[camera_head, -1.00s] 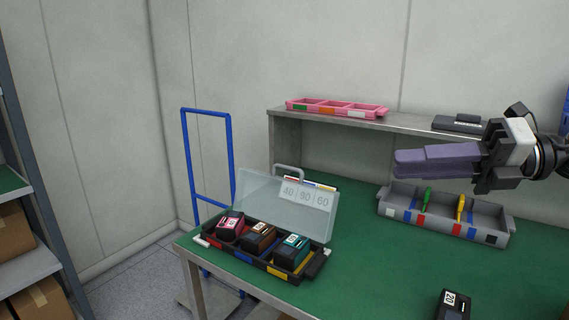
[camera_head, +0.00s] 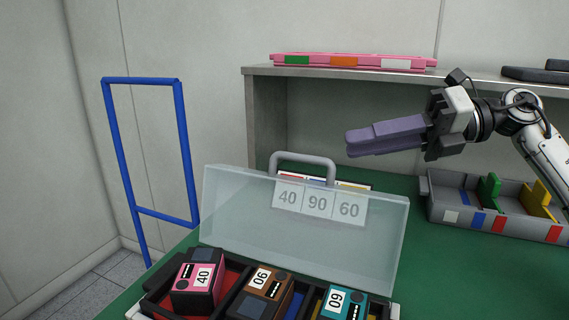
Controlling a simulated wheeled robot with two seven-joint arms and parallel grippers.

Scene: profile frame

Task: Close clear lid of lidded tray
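The lidded tray (camera_head: 158,296) stands on the green table at the bottom of the view, its front cut off by the picture edge. Its clear lid (camera_head: 240,232) is open, standing up at the back and leaning backward, with a grey handle (camera_head: 303,158) on its upper edge and a label reading 40, 90, 60. In the tray sit a pink block (camera_head: 198,283), a brown block (camera_head: 262,293) and a teal block (camera_head: 342,303). My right gripper (camera_head: 350,143) is above and right of the lid, apart from it. Its purple fingers look close together, nothing visible between them. My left gripper is out of view.
A grey divided tray (camera_head: 455,210) with green and yellow dividers stands on the table at right. A shelf (camera_head: 262,71) behind holds a pink tray (camera_head: 350,55) and dark items. A blue frame (camera_head: 187,150) stands left of the table.

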